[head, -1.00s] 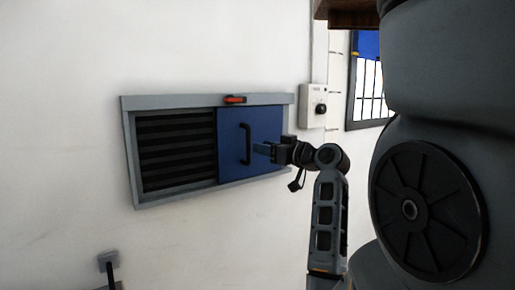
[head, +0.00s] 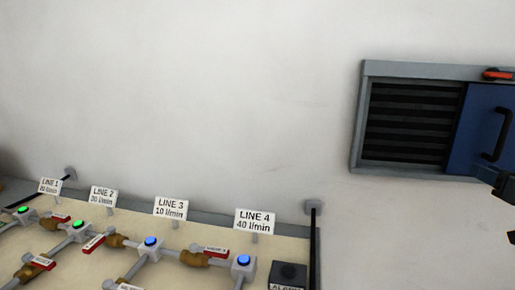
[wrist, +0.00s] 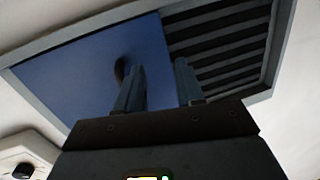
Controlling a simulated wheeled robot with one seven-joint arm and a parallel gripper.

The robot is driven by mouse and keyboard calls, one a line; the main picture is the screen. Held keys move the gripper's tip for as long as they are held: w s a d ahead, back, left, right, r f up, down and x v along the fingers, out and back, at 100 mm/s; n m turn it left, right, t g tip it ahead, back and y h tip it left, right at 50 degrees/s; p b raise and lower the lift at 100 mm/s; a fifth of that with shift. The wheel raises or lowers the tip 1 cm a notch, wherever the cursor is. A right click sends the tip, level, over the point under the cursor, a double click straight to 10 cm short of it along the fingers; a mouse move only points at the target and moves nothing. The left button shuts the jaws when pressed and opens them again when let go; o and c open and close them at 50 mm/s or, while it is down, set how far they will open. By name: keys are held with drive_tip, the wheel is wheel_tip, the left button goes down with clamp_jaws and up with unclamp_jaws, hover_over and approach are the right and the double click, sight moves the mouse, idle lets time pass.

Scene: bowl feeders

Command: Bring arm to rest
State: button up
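My gripper (wrist: 160,76) shows in the wrist view with its two fingers apart and nothing between them. The fingers are in front of a wall hatch with a blue sliding panel (wrist: 75,75) and a dark louvred opening (wrist: 222,50). The panel's black handle (wrist: 120,70) is partly hidden behind one finger. In the head view the blue panel (head: 476,125) covers the right side of the hatch, with the louvres (head: 412,122) uncovered at left. Only a dark bit of my arm shows at the right edge, below the handle (head: 497,135).
A red-and-black latch (head: 497,74) sits on the hatch's top frame. A bench (head: 75,245) at lower left carries pipes, red-handled valves and lit buttons under line signs (head: 255,221). A dark box (head: 288,275) stands at its right end. A white wall box with a black knob (wrist: 22,168) is at lower left in the wrist view.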

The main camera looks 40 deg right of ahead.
drive_tip(key=w+a+f+y, duration=0.2)
drive_tip(key=w+a+f, duration=0.5)
drive_tip(key=a+f, duration=0.6)
drive_tip(key=a+f+n+y, duration=0.1)
drive_tip(key=a+f, duration=0.2)
drive_tip(key=a, duration=0.4)
drive_tip(key=a+f, duration=0.3)
drive_tip(key=a, duration=0.5)
drive_tip(key=s+a+r+n+y, duration=0.1)
drive_tip(key=s+a+n+y, duration=0.2)
drive_tip(key=s+a, duration=0.5)
drive_tip(key=s+a+r+n+t+y+p, duration=0.1)
drive_tip(key=s+a+n+y, duration=0.3)
drive_tip(key=s+a, duration=0.4)
drive_tip(key=a+r, duration=0.1)
drive_tip(key=a, duration=0.5)
drive_tip(key=shift+s+n+y, duration=0.3)
drive_tip(key=shift+s, duration=0.1)
